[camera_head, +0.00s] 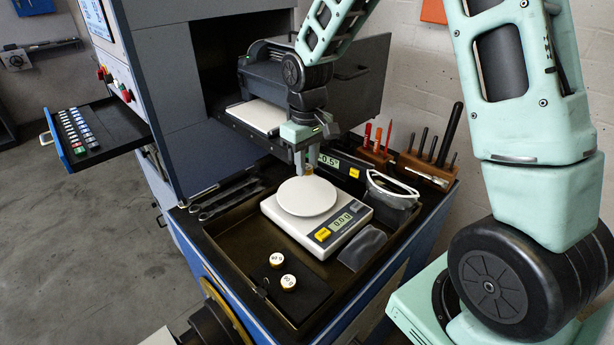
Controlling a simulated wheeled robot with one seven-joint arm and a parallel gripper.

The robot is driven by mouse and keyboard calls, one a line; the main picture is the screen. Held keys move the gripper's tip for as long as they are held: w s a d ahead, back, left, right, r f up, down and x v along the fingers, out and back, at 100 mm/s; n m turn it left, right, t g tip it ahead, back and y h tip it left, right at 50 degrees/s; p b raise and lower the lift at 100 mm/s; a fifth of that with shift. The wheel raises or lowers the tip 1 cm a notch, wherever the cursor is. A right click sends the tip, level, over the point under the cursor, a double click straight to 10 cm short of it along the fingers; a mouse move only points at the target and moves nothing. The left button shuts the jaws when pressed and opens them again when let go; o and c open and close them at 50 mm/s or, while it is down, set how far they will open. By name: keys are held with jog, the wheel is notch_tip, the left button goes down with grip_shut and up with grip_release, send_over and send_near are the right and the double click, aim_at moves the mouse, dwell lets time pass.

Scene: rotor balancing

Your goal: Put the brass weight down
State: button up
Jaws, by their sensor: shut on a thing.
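My gripper (305,167) points down above the back edge of the scale's round white pan. It is shut on a small brass weight (309,170), of which only a little shows between and beside the fingers. The pan (307,198) looks empty. The weight appears to be just above the pan; I cannot tell for certain whether it is clear of it.
Two labelled round weights (276,259) (288,281) sit on a black pad (303,294) in front of the scale. Wrenches (226,197) lie at the left, safety glasses (391,185) and a dark pouch (362,248) at the right. Tool racks (425,170) and a small display (329,161) stand behind.

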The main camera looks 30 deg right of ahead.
aim_at(307, 193)
jog(key=shift+f+p, duration=0.45)
jog(key=shift+f, duration=2.4)
jog(key=shift+f, duration=0.1)
jog(key=o, duration=1)
